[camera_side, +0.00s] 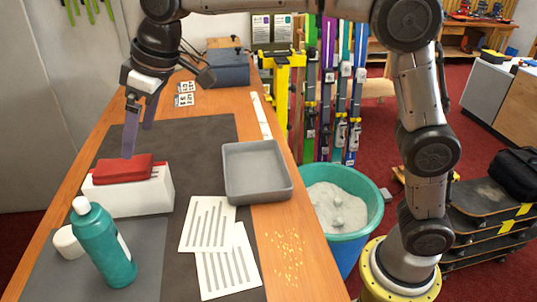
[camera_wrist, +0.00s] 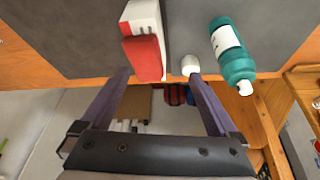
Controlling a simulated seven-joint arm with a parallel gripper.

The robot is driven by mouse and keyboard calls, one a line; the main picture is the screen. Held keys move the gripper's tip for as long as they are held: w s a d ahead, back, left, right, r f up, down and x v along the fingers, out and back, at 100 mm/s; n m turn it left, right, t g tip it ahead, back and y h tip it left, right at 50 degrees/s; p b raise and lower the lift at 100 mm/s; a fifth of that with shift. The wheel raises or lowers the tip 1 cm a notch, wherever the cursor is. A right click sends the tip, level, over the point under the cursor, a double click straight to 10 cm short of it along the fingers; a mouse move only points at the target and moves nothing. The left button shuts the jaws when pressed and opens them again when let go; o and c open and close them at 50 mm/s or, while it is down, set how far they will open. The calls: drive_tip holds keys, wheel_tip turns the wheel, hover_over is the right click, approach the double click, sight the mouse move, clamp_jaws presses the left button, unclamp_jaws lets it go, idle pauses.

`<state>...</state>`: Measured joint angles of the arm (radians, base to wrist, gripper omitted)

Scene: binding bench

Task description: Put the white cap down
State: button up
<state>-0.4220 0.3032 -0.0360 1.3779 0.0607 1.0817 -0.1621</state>
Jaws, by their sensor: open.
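The white cap (camera_side: 68,242) is a short white cylinder standing on the dark mat (camera_side: 200,150), left of the teal bottle (camera_side: 105,247). In the wrist view the cap (camera_wrist: 190,65) shows close by the right fingertip, between the red block and the bottle (camera_wrist: 232,50). My gripper (camera_side: 138,142) is open and empty, with its long purple fingers pointing down. In the side view one fingertip overlaps the back of the red block (camera_side: 123,169); I cannot tell whether it touches. The wrist view shows the gripper (camera_wrist: 159,73) with its fingers wide apart.
The red block lies on a white block (camera_side: 130,193) behind the cap. The bottle stands upright with a white top. A grey tray (camera_side: 257,198) and slotted white cards (camera_side: 208,223) lie to the right. A teal bin (camera_side: 372,207) stands beyond the bench edge.

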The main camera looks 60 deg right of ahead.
drive_tip(key=s+d+f+m+t+h, duration=0.15)
drive_tip(key=s+d+m, duration=0.25)
drive_tip(key=s+d, duration=1.5)
drive_tip(key=s+d+f+m, duration=0.1)
drive_tip(key=s+f, duration=0.2)
drive_tip(key=s, duration=0.2)
drive_tip(key=s+d+f+m+h, duration=0.1)
drive_tip(key=s+d+f, duration=0.1)
drive_tip(key=s, duration=0.4)
drive_tip(key=shift+f, duration=0.8)
